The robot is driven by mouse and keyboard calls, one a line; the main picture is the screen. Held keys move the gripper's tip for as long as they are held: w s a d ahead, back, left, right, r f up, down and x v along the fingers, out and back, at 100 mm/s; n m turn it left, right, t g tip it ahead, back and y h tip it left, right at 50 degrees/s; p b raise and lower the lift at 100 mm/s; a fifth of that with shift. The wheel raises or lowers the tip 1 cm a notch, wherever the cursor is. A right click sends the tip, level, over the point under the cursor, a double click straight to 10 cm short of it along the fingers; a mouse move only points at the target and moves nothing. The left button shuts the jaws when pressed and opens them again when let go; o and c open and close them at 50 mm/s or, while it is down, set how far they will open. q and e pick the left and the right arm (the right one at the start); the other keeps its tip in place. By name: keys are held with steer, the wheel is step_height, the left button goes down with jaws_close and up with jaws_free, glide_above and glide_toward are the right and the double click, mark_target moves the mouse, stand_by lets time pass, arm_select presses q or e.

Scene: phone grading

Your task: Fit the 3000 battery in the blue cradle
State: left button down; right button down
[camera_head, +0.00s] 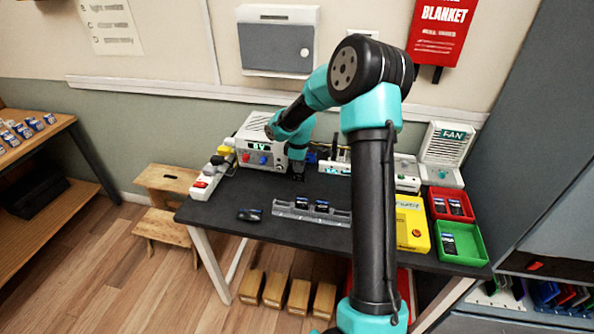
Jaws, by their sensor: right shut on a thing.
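My right gripper (298,174) points down over the back middle of the dark table (225,190), behind the grey rack. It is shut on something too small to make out. A small blue piece (311,156) shows just right of the gripper and behind it; it may be the blue cradle, partly hidden by my arm. Two dark battery-like pieces with blue and white labels, a left one (302,201) and a right one (321,205), stand in the long grey rack (284,210). No label is readable as 3000. My left gripper is not in view.
A power supply (265,142) and power strip (213,170) stand back left. A dark phone-like piece (250,214) lies front left. A yellow case (411,224), red bin (436,208), green bin (474,250) and fan unit (445,150) are right. My arm hides the table's right middle.

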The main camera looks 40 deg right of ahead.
steer(key=w+d, duration=1)
steer(key=d, duration=0.5)
steer(key=shift+d+f, duration=0.15)
steer(key=shift+d, duration=0.2)
stand_by(0.4)
steer(key=shift+f, duration=2.2)
stand_by(1.2)
steer(key=c, duration=1.2)
jaws_free()
steer(key=shift+r, duration=0.1)
step_height(320, 180, up, 12)
steer(key=shift+w+a, duration=0.1)
